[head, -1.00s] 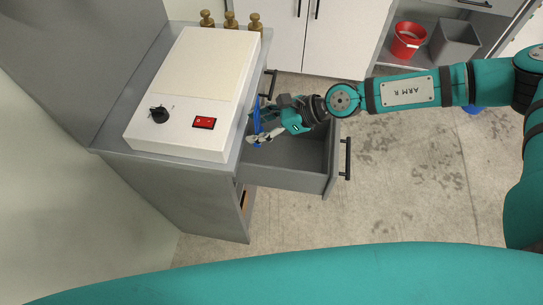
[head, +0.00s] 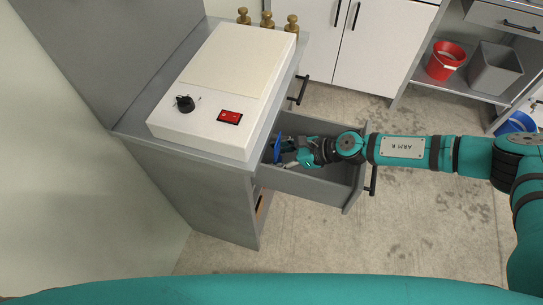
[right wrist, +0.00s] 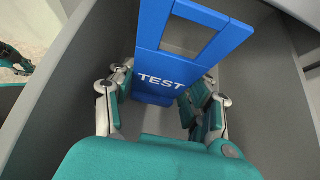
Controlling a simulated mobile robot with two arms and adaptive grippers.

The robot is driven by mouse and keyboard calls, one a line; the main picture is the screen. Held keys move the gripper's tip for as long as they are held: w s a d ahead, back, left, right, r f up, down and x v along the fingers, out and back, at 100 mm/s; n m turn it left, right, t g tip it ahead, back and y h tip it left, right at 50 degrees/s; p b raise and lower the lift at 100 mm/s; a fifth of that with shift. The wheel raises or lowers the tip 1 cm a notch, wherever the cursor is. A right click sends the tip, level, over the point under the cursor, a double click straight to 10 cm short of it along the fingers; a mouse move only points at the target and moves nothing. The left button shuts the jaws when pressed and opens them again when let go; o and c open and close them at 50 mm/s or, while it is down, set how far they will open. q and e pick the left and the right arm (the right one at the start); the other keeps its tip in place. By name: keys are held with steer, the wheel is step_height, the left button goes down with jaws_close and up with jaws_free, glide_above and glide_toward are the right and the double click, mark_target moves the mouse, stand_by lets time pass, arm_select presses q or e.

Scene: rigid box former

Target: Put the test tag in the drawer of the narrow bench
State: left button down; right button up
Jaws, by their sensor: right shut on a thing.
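The blue test tag (right wrist: 180,48), marked TEST and with a rectangular window, is between the fingers of my right gripper (right wrist: 160,100). My right gripper (head: 292,157) is shut on the tag inside the open drawer (head: 348,200) of the narrow bench (head: 185,152). The tag also shows as a blue piece in the head view (head: 277,150), close to the bench side of the drawer. In the right wrist view the grey drawer walls surround gripper and tag. I cannot tell whether the tag touches the drawer floor.
A white box with a black knob and red switch (head: 222,88) sits on the bench top, with brass weights (head: 268,20) behind it. A red bucket (head: 446,61) and grey bin (head: 495,68) stand on a shelf at the back right. The floor right of the drawer is clear.

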steer(key=shift+x, duration=1.1)
steer(key=shift+f, duration=0.2)
steer(key=o, duration=0.9)
steer(key=shift+r, duration=0.1)
steer(key=shift+o, duration=0.2)
steer(key=shift+r, duration=0.2)
steer(key=v, duration=1.2)
